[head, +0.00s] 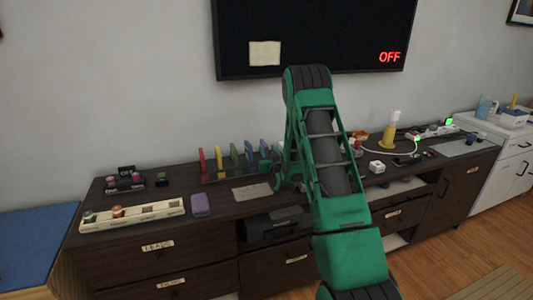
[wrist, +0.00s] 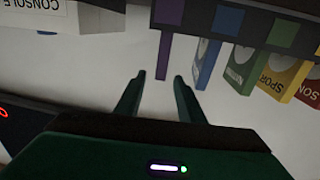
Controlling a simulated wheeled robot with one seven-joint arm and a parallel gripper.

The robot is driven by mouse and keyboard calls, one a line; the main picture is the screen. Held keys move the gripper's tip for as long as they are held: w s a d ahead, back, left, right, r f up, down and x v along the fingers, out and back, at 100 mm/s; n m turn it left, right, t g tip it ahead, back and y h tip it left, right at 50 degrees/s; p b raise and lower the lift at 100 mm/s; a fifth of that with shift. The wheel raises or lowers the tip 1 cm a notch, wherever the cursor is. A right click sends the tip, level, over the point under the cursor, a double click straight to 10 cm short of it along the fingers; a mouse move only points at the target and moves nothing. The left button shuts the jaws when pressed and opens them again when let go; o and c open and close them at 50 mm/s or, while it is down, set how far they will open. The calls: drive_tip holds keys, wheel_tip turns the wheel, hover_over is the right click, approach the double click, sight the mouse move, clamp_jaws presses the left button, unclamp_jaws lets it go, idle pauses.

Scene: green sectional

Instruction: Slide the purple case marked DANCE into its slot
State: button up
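A thin purple case (wrist: 163,56) stands edge-on at the purple-marked end of the dark rack (wrist: 199,15) in the wrist view. In the head view it is at the rack's right end (head: 264,147), partly behind other things. No lettering on it is readable. My gripper (wrist: 158,75) is open. Its two fingertips are on either side of the case's near end, with gaps on both sides and no visible contact. In the head view my arm mostly hides the gripper.
Blue (wrist: 207,62), green, yellow and red cases stand beside it along the rack. A paper sheet (head: 252,192) lies in front of the rack, and a purple folded cloth-like item (head: 201,205) is to its left. A wall screen (head: 330,35) is above.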

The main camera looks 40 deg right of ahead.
drive_tip(key=v, duration=1)
drive_tip(key=shift+a, duration=0.2)
idle(0.5)
drive_tip(key=shift+s+f, duration=0.1)
drive_tip(key=shift+s, duration=0.05)
idle(0.6)
drive_tip(key=s+a+r+g+y, duration=0.2)
drive_tip(key=s+a+g, duration=0.3)
drive_tip(key=s, duration=0.9)
drive_tip(key=s+a+r+m+g+y, duration=0.1)
drive_tip(key=s+a+r+g, duration=0.4)
drive_tip(key=s, duration=1)
drive_tip(key=s+a+r+m+g+y, duration=0.1)
drive_tip(key=s+a+r+g+y, duration=0.3)
drive_tip(key=s, duration=1.1)
drive_tip(key=a+g, duration=0.2)
drive_tip(key=shift+s+a+g, duration=0.2)
drive_tip(key=shift+g, duration=0.1)
